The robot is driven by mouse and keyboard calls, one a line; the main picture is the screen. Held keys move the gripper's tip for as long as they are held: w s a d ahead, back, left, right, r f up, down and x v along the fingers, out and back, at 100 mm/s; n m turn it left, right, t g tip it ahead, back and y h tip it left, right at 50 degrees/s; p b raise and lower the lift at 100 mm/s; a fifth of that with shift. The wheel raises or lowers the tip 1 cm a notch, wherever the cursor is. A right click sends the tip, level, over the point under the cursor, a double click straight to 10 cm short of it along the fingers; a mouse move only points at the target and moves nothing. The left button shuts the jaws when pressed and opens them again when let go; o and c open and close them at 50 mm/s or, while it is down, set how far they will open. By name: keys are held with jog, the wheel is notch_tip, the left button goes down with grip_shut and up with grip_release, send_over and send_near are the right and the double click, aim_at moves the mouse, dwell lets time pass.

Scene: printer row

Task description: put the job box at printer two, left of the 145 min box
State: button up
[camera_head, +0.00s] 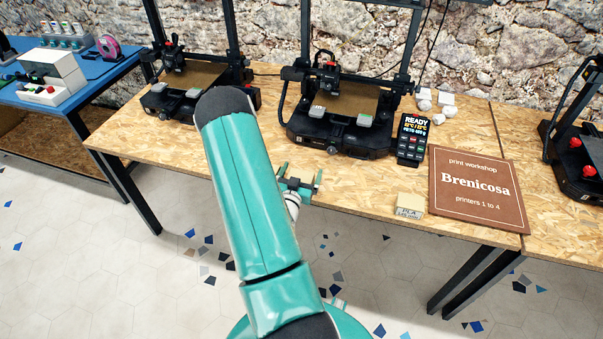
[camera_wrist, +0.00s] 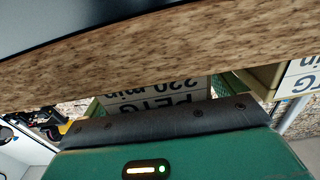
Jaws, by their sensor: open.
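My gripper (camera_head: 298,183) is open in the head view, at the near edge of the table in front of the middle printer. In the wrist view a white label on a box (camera_wrist: 155,98) reads "PETG 220 min" upside down. It lies just beyond my palm, apparently between the fingers; contact cannot be told. A second box (camera_wrist: 302,75), at the right edge of the wrist view, has a PETG label that is cut off. In the head view a small tan box (camera_head: 409,205) stands to the right of my gripper near the front edge; its label is too small to read.
The middle printer (camera_head: 340,130) stands behind my gripper, with a black READY display (camera_head: 412,138) at its right. Another printer (camera_head: 195,95) is at the left. My arm hides part of the table (camera_head: 130,140).

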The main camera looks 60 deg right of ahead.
jog(key=s+a, duration=0.2)
jog(key=a, duration=1)
jog(key=shift+w+r, duration=0.1)
jog(key=shift+w, duration=0.05)
jog(key=w+a+r+n+t+y, duration=0.1)
jog(key=w+a+r+t+y, duration=0.3)
jog(key=w, duration=0.6)
jog(key=w+a+r+n+t+y, duration=0.1)
jog(key=w+a+r+n+y, duration=0.1)
jog(key=w+a+r+y, duration=0.6)
jog(key=w+a+r+n+t+y, duration=0.1)
jog(key=w+a+r+n, duration=0.1)
jog(key=a+r, duration=0.3)
jog(key=w+a+r+n+t+y, duration=0.1)
jog(key=w+a+r+n+y, duration=0.15)
jog(key=a, duration=0.45)
jog(key=s+a+r+n+g+y, duration=0.1)
jog(key=s+a+r+n+g, duration=0.1)
jog(key=s+a+r+n, duration=0.2)
jog(key=s+a+r+n+g+y, duration=0.1)
jog(key=s+a+r+n, duration=0.3)
jog(key=s+a+r, duration=0.4)
jog(key=s+a+g, duration=0.1)
jog(key=s, duration=0.4)
jog(key=shift+n, duration=0.35)
